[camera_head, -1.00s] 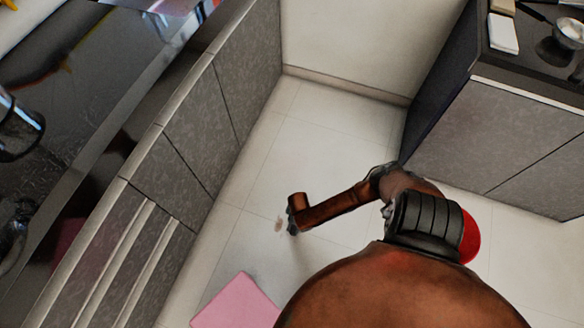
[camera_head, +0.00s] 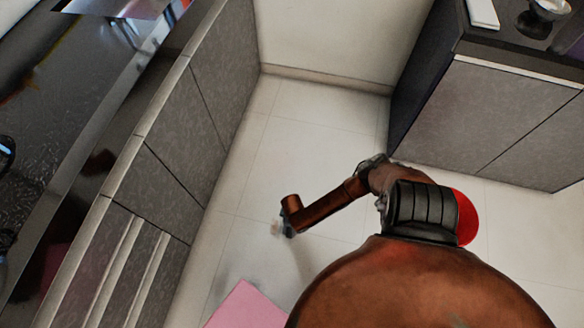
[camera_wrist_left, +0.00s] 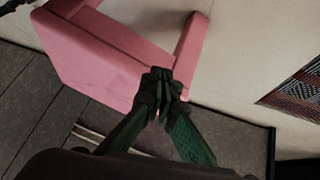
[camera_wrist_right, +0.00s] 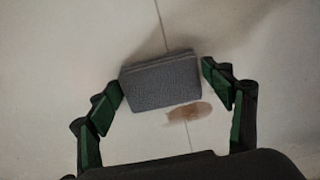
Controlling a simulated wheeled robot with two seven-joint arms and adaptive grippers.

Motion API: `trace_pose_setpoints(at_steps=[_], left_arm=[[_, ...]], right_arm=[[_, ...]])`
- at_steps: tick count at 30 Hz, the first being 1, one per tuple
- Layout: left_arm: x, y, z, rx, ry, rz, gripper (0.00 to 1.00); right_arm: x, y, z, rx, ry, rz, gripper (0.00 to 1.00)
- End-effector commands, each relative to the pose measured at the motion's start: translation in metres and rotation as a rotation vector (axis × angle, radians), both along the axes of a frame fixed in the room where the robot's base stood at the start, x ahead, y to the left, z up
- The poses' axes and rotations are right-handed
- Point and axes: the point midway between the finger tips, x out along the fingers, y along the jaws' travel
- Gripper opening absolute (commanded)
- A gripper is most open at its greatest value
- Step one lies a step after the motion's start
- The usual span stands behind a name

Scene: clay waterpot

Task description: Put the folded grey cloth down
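The folded grey cloth (camera_wrist_right: 160,82) is a small thick pad in the right wrist view. It lies between the two fingers of my right gripper (camera_wrist_right: 163,78), which press on its left and right ends. Bare floor shows around it, and its height above the floor is hard to tell. In the head view my right gripper (camera_head: 287,229) points down over the floor, small and mostly hidden by its own arm; the cloth cannot be made out there. My left gripper (camera_wrist_left: 161,85) has its fingertips together, with nothing seen between them.
A brown stain (camera_wrist_right: 188,112) marks the floor just below the cloth in the right wrist view. A pink piece of furniture (camera_wrist_left: 110,50) is close to my left gripper; its pink top (camera_head: 248,308) shows at the bottom. Grey cabinets (camera_head: 150,185) stand left, a dark-topped counter (camera_head: 500,110) right.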

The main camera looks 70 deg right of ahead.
Motion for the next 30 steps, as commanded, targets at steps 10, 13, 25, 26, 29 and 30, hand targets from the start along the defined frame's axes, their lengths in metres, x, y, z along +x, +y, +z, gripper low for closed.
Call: trace_pose_setpoints(at_steps=[10, 13, 25, 26, 29, 30], left_arm=[[0.001, 0.0, 0.001, 0.0, -0.001, 0.0, 0.0], [0.001, 0.0, 0.001, 0.0, 0.0, 0.0, 0.0], [0.002, -0.009, 0.036, -0.025, 0.097, 0.0, 0.0], [0.001, -0.011, 0.041, -0.029, 0.11, -0.001, 0.0], [-0.007, -0.006, 0.054, -0.012, 0.17, -0.014, 0.0], [-0.011, -0.004, 0.059, -0.007, 0.193, -0.018, 0.0]], right_arm=[[0.0, 0.0, 0.0, 0.0, 0.0, 0.0, 0.89], [0.0, 0.0, 0.001, 0.0, 0.0, 0.0, 0.89], [0.003, 0.0, 0.038, 0.0, -0.007, 0.0, 0.89], [0.003, 0.0, 0.042, 0.0, -0.007, 0.0, 0.89], [0.003, -0.001, 0.057, 0.0, -0.007, 0.0, 0.89], [0.003, 0.0, 0.063, 0.0, -0.006, 0.0, 0.89]])
